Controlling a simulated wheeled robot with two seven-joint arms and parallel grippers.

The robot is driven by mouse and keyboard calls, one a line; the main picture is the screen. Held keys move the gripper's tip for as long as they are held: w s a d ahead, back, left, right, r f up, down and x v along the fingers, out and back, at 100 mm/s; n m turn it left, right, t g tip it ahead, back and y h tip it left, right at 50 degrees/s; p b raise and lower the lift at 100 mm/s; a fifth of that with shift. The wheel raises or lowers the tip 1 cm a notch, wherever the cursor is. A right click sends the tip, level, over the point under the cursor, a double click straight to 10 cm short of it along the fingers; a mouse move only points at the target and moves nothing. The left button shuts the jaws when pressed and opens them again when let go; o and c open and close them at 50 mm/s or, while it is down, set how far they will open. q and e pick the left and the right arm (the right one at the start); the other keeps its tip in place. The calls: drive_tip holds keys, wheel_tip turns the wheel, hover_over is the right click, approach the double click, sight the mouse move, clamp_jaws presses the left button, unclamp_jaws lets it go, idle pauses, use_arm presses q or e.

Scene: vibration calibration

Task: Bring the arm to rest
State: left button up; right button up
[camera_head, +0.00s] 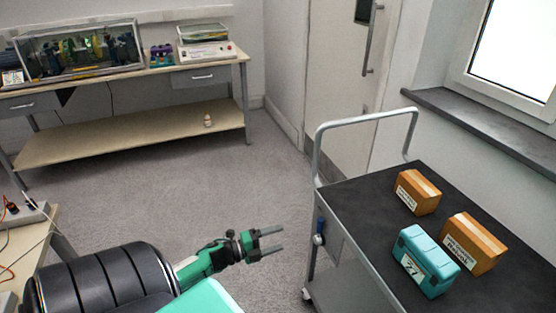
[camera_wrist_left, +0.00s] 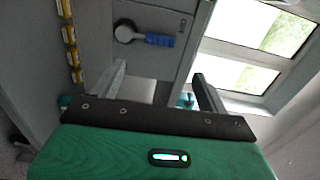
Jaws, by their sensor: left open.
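My left gripper (camera_head: 269,243) is at the bottom middle of the head view, held over the open floor to the left of the cart. Its two fingers are apart with nothing between them. In the left wrist view the two fingers of the left gripper (camera_wrist_left: 160,88) are also spread and empty. My green and black left arm comes in from the lower left of the head view. My right gripper is not in either view.
A cart (camera_head: 345,200) with a black top stands at right, holding a teal case (camera_head: 425,262) and two cardboard boxes (camera_head: 417,192) (camera_head: 473,243). A workbench (camera_head: 130,75) stands at the back left. A door (camera_head: 340,75) is behind. Grey floor (camera_head: 190,185) lies clear between.

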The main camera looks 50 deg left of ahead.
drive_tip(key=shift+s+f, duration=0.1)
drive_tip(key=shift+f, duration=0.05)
